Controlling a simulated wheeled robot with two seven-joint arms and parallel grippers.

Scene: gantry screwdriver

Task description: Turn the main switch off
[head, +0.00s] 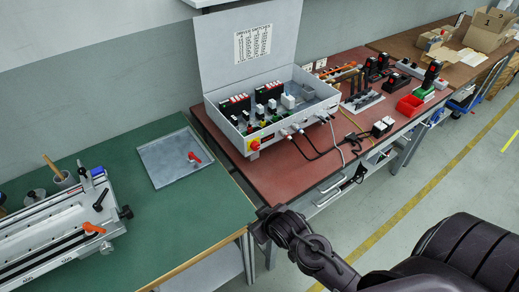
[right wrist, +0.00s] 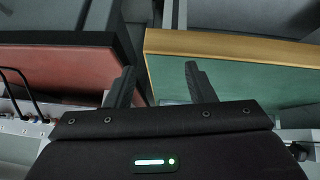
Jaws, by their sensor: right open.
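The main switch (head: 254,145) is a red knob on a yellow plate, on the front left face of a grey control box (head: 225,127) with its lid raised. The box stands on the red-topped bench. Its exact knob angle is too small to tell. My right gripper is open and empty in the right wrist view (right wrist: 159,82), with its fingers pointing at the gap between the two benches. In the head view the end of my right arm is below and in front of the switch, apart from it. The switch does not show in the right wrist view. My left gripper is not in view.
The green bench (head: 180,225) at left holds a metal plate with a red lever (head: 194,158) and a clamp fixture (head: 60,225). The red bench (head: 262,182) also carries cables, a red bin (head: 409,105) and several tools. Floor is free at right.

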